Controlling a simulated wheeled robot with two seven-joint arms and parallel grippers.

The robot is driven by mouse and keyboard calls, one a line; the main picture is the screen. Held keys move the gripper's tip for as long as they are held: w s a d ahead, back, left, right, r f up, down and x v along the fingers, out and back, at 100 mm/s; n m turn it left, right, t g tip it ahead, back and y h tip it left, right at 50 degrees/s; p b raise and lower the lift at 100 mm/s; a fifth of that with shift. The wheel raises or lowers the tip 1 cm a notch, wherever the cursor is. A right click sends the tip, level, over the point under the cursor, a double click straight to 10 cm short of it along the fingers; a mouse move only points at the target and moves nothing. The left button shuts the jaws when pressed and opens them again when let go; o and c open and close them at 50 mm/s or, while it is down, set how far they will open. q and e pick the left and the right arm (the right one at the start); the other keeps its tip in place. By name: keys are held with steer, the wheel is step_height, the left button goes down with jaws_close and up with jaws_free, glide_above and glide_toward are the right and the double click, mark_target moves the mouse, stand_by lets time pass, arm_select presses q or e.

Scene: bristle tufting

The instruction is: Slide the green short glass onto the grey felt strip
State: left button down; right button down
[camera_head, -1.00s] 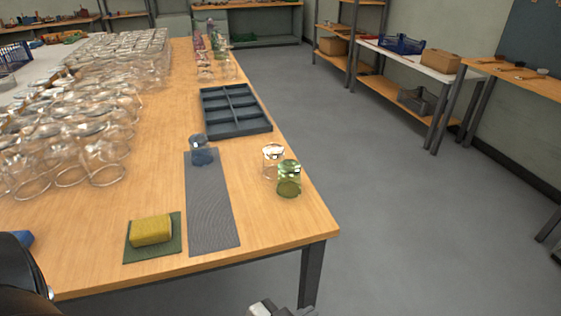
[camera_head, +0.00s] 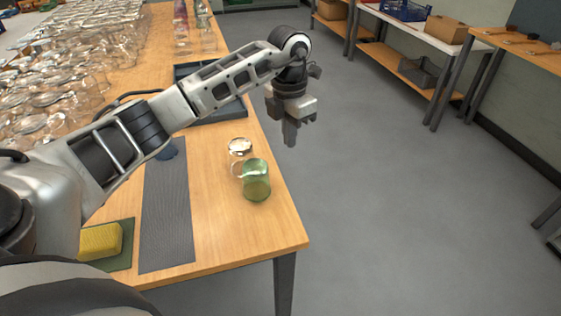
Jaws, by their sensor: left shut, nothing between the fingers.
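The green short glass (camera_head: 256,181) stands near the table's right edge, just in front of a clear glass (camera_head: 239,149). The grey felt strip (camera_head: 166,215) lies to its left, with bare wood between them. My right gripper is not in view.
A yellow sponge (camera_head: 100,241) sits on a green mat (camera_head: 124,258) left of the strip. A dark divided tray (camera_head: 232,111) lies behind the glasses, partly hidden by my arm. Many clear glasses (camera_head: 60,75) crowd the table's left side. Open floor (camera_head: 380,200) lies to the right.

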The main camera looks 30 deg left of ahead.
mark_target(273, 182)
arm_select(q)
steer(key=s+f, duration=0.1)
steer(key=f, duration=0.2)
steer(key=s+a+f+p, duration=0.1)
steer(key=f, duration=0.2)
steer(key=s+a+f+p, duration=0.1)
steer(key=f, duration=0.2)
steer(key=shift+s+f, duration=0.1)
steer(key=shift+f, duration=0.1)
steer(key=shift+s, duration=0.25)
